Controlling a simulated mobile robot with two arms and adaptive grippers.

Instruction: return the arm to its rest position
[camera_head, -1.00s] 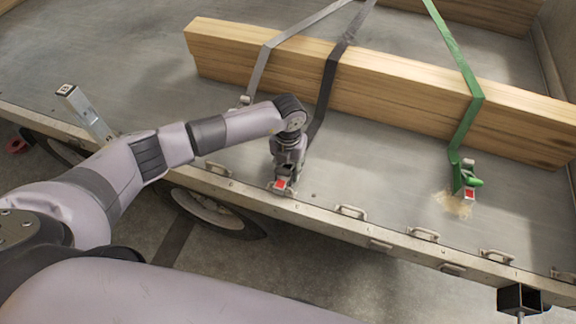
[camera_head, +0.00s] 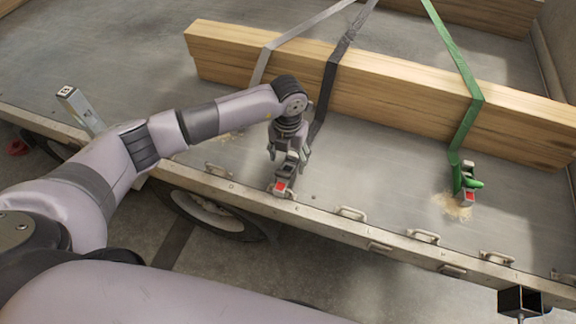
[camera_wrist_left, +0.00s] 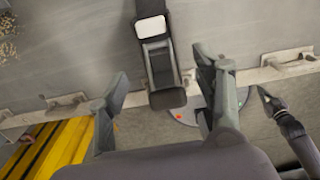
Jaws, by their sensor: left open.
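My left arm comes in from the left over the trailer's near edge. My left gripper (camera_head: 288,152) points down, open, with its fingers just above and around the upper part of a dark ratchet buckle (camera_head: 285,182) with a red patch. The buckle is on the black strap (camera_head: 326,88). In the left wrist view, the two fingers of the gripper (camera_wrist_left: 165,95) are spread wide, and the buckle (camera_wrist_left: 157,62) lies between them, apart from both.
A long wooden beam (camera_head: 400,92) lies on the trailer bed under grey (camera_head: 290,43), black and green (camera_head: 468,115) straps. The green strap ends at another buckle (camera_head: 467,182). Metal handles line the near rail (camera_head: 330,222). An upright metal post (camera_head: 78,108) stands at left.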

